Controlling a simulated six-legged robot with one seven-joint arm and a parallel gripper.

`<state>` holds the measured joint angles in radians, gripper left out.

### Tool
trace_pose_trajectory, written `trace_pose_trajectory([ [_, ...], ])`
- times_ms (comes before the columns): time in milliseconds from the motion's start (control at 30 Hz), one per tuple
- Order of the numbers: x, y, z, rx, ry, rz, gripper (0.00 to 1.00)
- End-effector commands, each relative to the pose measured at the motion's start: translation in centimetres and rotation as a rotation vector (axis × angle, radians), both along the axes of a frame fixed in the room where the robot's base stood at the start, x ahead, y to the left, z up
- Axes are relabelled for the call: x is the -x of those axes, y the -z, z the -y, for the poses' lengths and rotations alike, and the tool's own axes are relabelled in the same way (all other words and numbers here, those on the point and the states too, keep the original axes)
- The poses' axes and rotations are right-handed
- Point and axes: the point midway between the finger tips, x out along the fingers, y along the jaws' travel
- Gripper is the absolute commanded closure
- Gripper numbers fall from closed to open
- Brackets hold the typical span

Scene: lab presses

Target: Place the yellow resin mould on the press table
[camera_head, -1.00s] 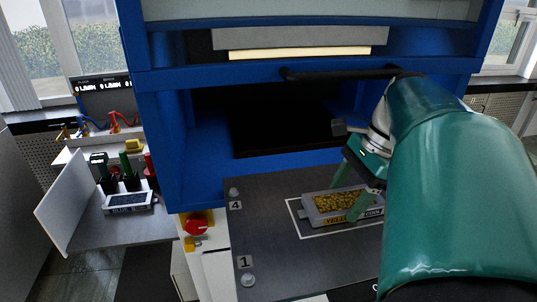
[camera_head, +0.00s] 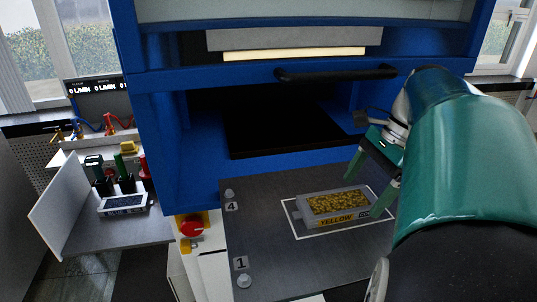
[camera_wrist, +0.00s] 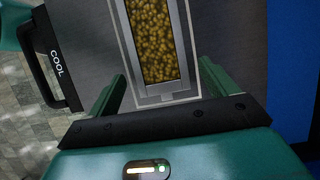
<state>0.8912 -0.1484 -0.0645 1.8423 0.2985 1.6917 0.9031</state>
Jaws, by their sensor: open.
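The yellow resin mould (camera_head: 336,207) is a grey tray filled with yellow granules, with a yellow label on its front reading YELLOW. It lies flat on the dark press table (camera_head: 262,262), within a white outline. My gripper (camera_head: 367,188) is open and empty, above and to the right of the mould, apart from it. In the wrist view the mould (camera_wrist: 153,40) runs up the middle, beyond and between the two spread green fingers (camera_wrist: 161,72). The mould's far end is out of that view.
The blue press frame (camera_head: 165,160) with its dark opening (camera_head: 265,130) stands behind the table, with a black handle bar (camera_head: 335,74) above. A red button (camera_head: 192,226) is at the table's left. A side shelf (camera_head: 110,230) holds a blue-labelled tray (camera_head: 123,204).

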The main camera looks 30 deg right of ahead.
Motion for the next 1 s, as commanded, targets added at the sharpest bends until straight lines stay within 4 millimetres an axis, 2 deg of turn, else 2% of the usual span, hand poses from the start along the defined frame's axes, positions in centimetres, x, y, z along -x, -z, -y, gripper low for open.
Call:
trace_pose_trajectory([
  [200, 1.3, 0.0, 4.6, 0.000, 0.001, -0.002, 0.15],
  [400, 2.0, 0.0, 6.9, -0.001, 0.000, -0.001, 0.15],
  [1000, 2.2, 0.0, 7.1, 0.005, -0.011, 0.002, 0.15],
])
